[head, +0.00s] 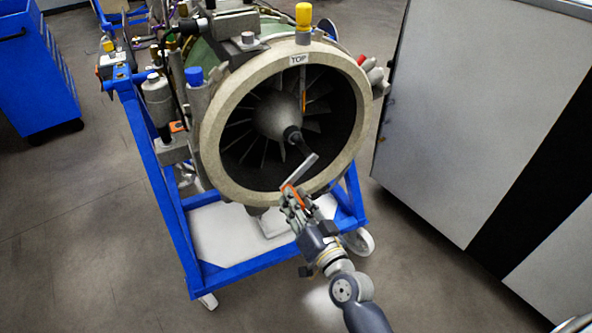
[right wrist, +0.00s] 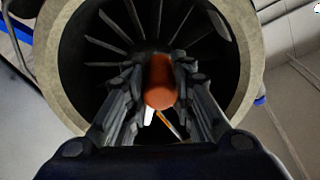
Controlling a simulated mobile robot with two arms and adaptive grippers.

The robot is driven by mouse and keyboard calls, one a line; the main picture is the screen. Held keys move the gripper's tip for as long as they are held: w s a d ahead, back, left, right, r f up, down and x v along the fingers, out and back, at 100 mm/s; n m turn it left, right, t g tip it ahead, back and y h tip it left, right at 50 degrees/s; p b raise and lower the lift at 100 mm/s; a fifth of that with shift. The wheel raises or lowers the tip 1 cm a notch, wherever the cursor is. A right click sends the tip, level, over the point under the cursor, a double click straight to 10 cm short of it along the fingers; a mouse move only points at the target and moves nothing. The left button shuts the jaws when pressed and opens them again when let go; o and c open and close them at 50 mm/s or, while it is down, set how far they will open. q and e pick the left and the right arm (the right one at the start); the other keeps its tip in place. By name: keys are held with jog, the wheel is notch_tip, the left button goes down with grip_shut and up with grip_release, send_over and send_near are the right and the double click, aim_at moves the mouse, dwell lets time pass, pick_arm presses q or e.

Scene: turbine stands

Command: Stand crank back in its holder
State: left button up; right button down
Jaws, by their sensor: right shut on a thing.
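The crank (head: 303,168) has a grey bar, a dark end near the hub of the turbine (head: 231,176), and an orange grip. My right gripper (head: 292,196) is shut on the orange grip, in front of the lower part of the intake ring. The right wrist view shows the orange grip (right wrist: 160,85) between both fingers. The crank's bar slants up and right from the gripper. The dark end appears to meet the hub's nose, but I cannot tell whether it is seated. I cannot pick out the crank's holder for sure. My left gripper is out of view.
A blue wheeled stand (head: 160,190) carries the turbine. A blue cabinet (head: 38,70) stands at the left and a large grey cabinet (head: 460,100) at the right. A yellow cap (head: 303,15) tops the ring. Floor is clear at the lower left.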

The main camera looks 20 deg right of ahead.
jog(key=shift+s+r, duration=0.1)
jog(key=shift+s+d, duration=0.2)
jog(key=shift+s, duration=0.95)
jog(key=shift+s+d, duration=0.2)
jog(key=shift+s, duration=0.9)
